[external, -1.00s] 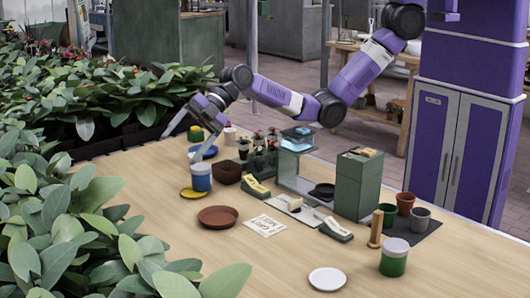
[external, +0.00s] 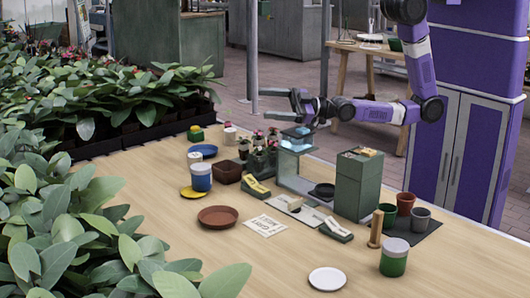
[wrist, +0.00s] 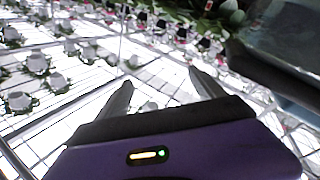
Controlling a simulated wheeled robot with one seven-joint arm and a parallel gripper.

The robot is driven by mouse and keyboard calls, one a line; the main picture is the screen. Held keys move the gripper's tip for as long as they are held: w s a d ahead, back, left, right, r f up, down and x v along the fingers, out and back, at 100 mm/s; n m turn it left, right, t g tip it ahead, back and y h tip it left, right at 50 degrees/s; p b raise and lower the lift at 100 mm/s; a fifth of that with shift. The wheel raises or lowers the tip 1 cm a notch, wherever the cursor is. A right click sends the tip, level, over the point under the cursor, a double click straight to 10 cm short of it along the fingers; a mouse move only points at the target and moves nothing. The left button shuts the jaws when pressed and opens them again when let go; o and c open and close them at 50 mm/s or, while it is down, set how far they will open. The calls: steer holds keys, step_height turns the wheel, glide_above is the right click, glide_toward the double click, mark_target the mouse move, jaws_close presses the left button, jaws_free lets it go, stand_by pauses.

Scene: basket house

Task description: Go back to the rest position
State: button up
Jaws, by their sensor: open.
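My gripper (external: 296,104) is in the external view, above the back edge of the wooden table, close behind and above the glass case. It is open and empty, with its fingers apart and pointing left. The wrist view also shows my gripper (wrist: 160,92), with both fingers spread and nothing between them. My purple arm is folded back toward my body at the right.
Leafy plants (external: 60,200) line the left side.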

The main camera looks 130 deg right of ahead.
steer(key=s+a+f+g+y+b, duration=0.1)
steer(key=s+a+f+y+b, duration=0.1)
steer(key=s+a, duration=0.4)
steer(key=s+a+f+g+y+b, duration=0.1)
steer(key=s+a+f+y+b, duration=0.1)
steer(key=s+a+f, duration=0.3)
steer(key=s+a+f+m+g+y+b, duration=0.1)
steer(key=s+a+f+y+b, duration=0.2)
steer(key=s+a, duration=0.6)
steer(key=s+y, duration=0.1)
steer(key=s, duration=0.2)
steer(key=shift+s+f, duration=0.2)
steer(key=shift+f, duration=0.05)
